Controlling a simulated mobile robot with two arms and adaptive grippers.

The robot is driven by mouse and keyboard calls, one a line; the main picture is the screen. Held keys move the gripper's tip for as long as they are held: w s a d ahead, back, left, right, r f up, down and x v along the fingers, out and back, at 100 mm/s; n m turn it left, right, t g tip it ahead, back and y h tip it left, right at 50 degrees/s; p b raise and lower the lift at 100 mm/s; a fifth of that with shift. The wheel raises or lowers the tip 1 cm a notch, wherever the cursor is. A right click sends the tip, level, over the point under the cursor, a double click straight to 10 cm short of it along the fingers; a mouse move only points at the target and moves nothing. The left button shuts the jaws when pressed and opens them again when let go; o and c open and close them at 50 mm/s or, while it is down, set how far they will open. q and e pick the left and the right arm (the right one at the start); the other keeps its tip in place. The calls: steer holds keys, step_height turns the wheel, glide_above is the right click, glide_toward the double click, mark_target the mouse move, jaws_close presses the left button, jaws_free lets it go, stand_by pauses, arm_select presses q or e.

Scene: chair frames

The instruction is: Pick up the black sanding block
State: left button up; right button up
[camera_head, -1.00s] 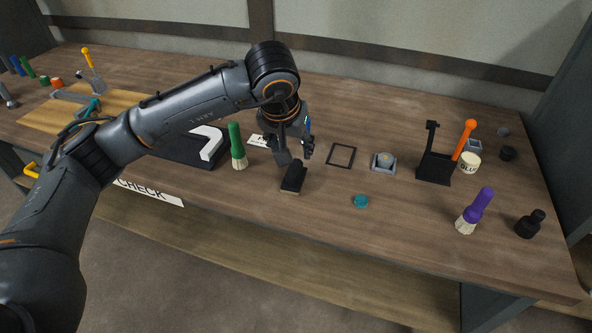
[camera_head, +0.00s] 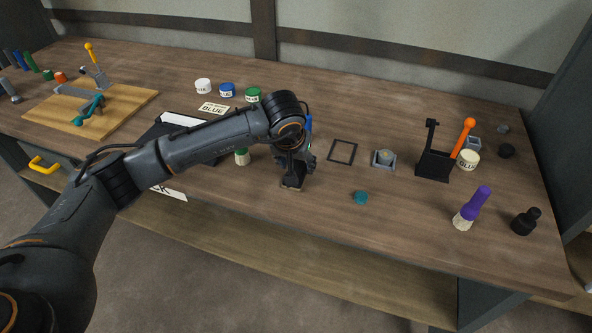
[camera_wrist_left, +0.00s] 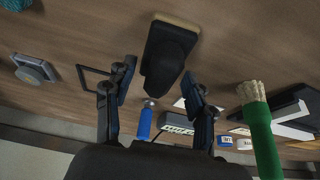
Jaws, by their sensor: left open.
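The black sanding block (camera_head: 293,181) lies on the wooden bench top near the front edge, partly hidden behind my left gripper. In the left wrist view the block (camera_wrist_left: 168,52) shows a dark grip on a tan base, with its near end close to the mouth between the fingers. My left gripper (camera_head: 297,168) is directly over the block, fingers pointing down. The left wrist view shows its two fingers (camera_wrist_left: 157,92) apart with the end of the block in line between them. Whether they touch it I cannot tell. My right gripper is not in view.
A thin black square frame (camera_head: 342,151), a grey fixture (camera_head: 384,159) and a teal cap (camera_head: 361,198) are to the right. The bench front edge is close below the block.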

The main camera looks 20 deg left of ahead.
arm_select(q)
steer(key=c, duration=0.5)
jaws_close()
steer(key=shift+r, duration=0.15)
steer(key=shift+r, duration=0.25)
step_height(320, 180, up, 2)
steer(key=shift+w, duration=0.1)
steer(key=s+r+b, duration=0.3)
steer(key=s+r, duration=0.7)
steer(key=s, duration=0.4)
steer(key=shift+a+r+b, duration=0.15)
steer(key=shift+a+b, duration=0.1)
steer(key=shift+b, duration=0.05)
steer(key=shift+s, duration=0.1)
